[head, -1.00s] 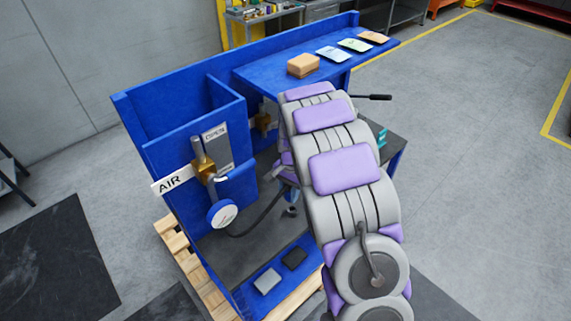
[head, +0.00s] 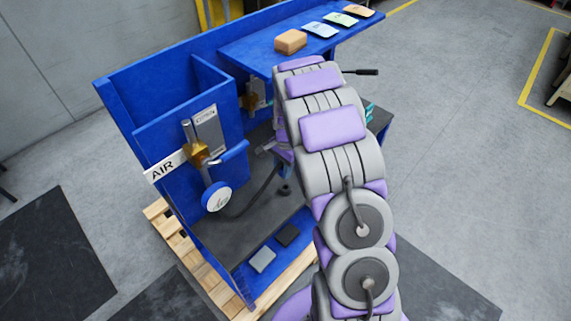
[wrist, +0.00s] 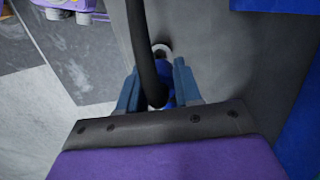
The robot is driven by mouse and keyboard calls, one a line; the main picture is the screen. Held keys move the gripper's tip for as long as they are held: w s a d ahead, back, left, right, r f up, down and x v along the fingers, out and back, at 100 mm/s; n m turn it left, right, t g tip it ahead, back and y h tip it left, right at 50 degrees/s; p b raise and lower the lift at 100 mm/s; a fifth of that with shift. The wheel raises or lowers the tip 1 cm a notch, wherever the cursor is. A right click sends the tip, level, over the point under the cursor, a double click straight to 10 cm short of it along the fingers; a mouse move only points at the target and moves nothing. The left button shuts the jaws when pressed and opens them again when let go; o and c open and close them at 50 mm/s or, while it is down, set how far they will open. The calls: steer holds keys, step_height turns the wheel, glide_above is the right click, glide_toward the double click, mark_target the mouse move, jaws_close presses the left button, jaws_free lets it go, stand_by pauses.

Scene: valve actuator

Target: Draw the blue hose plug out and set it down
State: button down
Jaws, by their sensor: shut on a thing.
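In the wrist view my gripper (wrist: 157,75) has its blue-grey fingers shut on the blue plug (wrist: 168,80), partly hidden by the black hose (wrist: 142,45). A pale ring with a dark hole (wrist: 161,49) shows just beyond the fingertips. In the head view my gripper (head: 268,150) is largely hidden behind my arm, over the dark bench top. The hose (head: 255,197) curves from the gauge (head: 217,196) up toward it. A small dark round fitting (head: 284,188) stands on the bench below, apart from the gripper; the plug cannot be made out there.
The blue-walled bench (head: 165,90) carries a brass valve (head: 198,153), an AIR sign (head: 163,168) and a shelf with a tan block (head: 290,41) and several cards.

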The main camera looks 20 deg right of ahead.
steer(key=shift+a+f, duration=0.1)
steer(key=shift+f, duration=0.75)
steer(key=d+f, duration=0.1)
steer(key=f, duration=0.1)
steer(key=shift+d+f, duration=0.4)
steer(key=shift+a+f, duration=0.15)
steer(key=shift+a, duration=0.6)
steer(key=shift+d, duration=0.7)
steer(key=shift+a, duration=0.4)
steer(key=shift+d+p, duration=0.35)
steer(key=shift+a, duration=0.25)
steer(key=shift+f, duration=1.55)
